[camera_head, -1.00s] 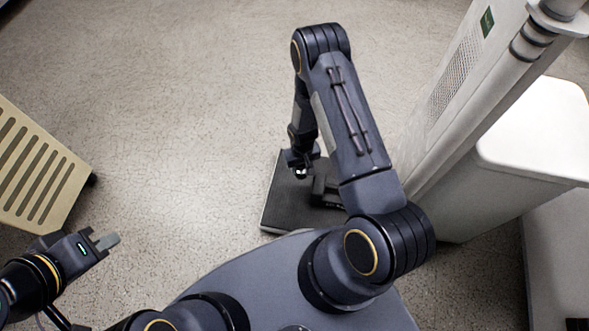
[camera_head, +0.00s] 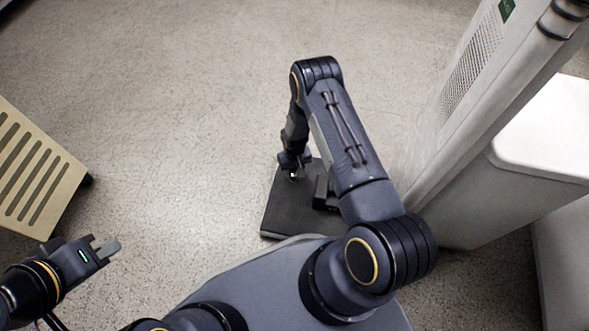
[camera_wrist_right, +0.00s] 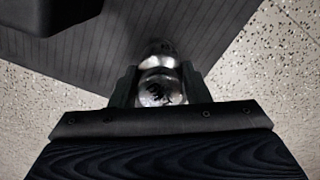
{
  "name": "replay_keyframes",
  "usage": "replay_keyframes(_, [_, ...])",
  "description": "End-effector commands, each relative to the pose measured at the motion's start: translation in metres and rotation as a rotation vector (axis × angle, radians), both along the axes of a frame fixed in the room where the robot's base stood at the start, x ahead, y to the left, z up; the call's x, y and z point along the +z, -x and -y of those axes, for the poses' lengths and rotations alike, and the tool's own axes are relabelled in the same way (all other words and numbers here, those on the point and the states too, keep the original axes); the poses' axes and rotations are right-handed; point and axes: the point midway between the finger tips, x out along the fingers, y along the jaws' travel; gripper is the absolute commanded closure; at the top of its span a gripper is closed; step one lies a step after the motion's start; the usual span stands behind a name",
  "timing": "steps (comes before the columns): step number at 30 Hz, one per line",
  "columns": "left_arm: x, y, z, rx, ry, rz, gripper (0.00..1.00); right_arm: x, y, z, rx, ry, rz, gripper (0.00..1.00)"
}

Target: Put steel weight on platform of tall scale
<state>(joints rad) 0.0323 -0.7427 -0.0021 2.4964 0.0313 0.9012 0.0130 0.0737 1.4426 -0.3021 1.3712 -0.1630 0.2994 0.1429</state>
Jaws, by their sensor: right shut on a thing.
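The steel weight (camera_wrist_right: 158,88) is shiny and rounded with a narrower top. It sits between the two fingers of my right gripper (camera_wrist_right: 157,90), which is shut on it. In the head view my right gripper (camera_head: 293,176) hangs down over the left part of the dark, ribbed scale platform (camera_head: 285,211), with a glint of the weight at its tip. The platform (camera_wrist_right: 215,28) fills the upper middle of the wrist view. I cannot tell whether the weight touches it. My left gripper (camera_head: 108,249) is at the lower left, away from the scale; its finger opening is unclear.
A dark block, the base of the scale's column (camera_head: 323,195), stands on the platform's right part, partly behind my arm. A tall pale cabinet (camera_head: 462,90) and a white bin (camera_head: 520,170) stand at right. A beige slatted unit (camera_head: 35,170) is at left. Speckled floor is clear between.

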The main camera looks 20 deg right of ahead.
Motion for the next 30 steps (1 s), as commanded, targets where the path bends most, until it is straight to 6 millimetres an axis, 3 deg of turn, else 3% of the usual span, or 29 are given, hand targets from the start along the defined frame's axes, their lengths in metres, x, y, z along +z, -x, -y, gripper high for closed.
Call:
replay_keyframes(8, [-0.003, 0.0, 0.0, 0.0, 0.0, 0.0, 1.0, -0.001, -0.002, 0.0, 0.0, 0.0, 0.004, 1.0])
replay_keyframes(9, [-0.002, 0.0, 0.0, 0.0, 0.0, 0.0, 1.0, -0.001, -0.001, 0.0, 0.0, 0.0, 0.002, 0.54])
replay_keyframes(13, [-0.002, 0.0, 0.0, 0.0, 0.0, 0.0, 1.0, -0.001, 0.0, 0.0, 0.0, 0.0, 0.002, 0.37])
replay_keyframes(23, [0.001, 0.0, 0.0, 0.0, 0.0, 0.0, 1.0, 0.002, -0.001, 0.0, 0.0, 0.0, 0.002, 0.36])
replay_keyframes(26, [0.006, 0.0, 0.0, 0.0, 0.0, 0.0, 1.0, 0.013, -0.001, 0.0, 0.0, 0.0, 0.004, 0.36])
replay_keyframes(30, [0.019, 0.0, 0.0, 0.0, 0.0, 0.0, 1.0, 0.041, -0.002, 0.0, 0.001, 0.0, 0.005, 0.36])
